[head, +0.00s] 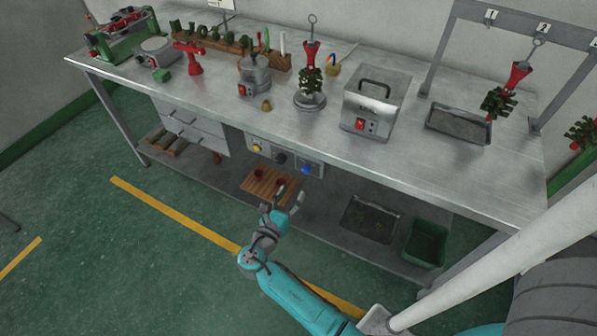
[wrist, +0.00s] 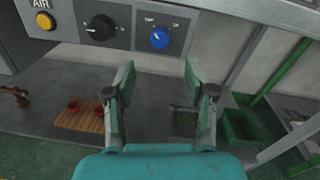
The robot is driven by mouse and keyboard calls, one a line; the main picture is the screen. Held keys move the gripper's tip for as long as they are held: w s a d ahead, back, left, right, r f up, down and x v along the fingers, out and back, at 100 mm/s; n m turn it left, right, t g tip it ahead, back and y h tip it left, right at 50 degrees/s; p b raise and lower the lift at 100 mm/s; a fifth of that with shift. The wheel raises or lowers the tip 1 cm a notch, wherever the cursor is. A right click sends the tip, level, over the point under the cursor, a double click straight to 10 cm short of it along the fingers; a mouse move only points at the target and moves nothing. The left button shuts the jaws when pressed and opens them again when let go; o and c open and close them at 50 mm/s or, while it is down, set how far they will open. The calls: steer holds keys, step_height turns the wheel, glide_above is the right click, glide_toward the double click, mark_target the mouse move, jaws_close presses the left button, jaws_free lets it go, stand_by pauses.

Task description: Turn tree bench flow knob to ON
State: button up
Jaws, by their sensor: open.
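A grey control panel (head: 293,163) hangs under the front edge of the metal bench. It carries a yellow button (wrist: 45,21) marked AIR, a black knob (wrist: 100,27) and a blue knob (wrist: 159,38). The blue knob, also seen in the head view (head: 306,169), has small labels on both sides, too blurred to read surely; a pale mark shows on its face. Which knob is the flow knob I cannot read. My gripper (head: 291,195) is open and empty, in front of and below the panel. In the wrist view, the blue knob lies above and between my fingertips (wrist: 158,80), apart from them.
A wooden slatted board (head: 262,184) with red pieces, a dark tray (head: 370,220) and a green bin (head: 426,243) sit on the lower shelf. Drawers (head: 190,125) are left of the panel. The bench top (head: 440,165) overhangs the panel. Floor in front is clear.

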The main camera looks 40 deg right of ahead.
mark_target(305, 171)
steer(key=x, duration=0.9)
steer(key=shift+d, duration=0.1)
jaws_close()
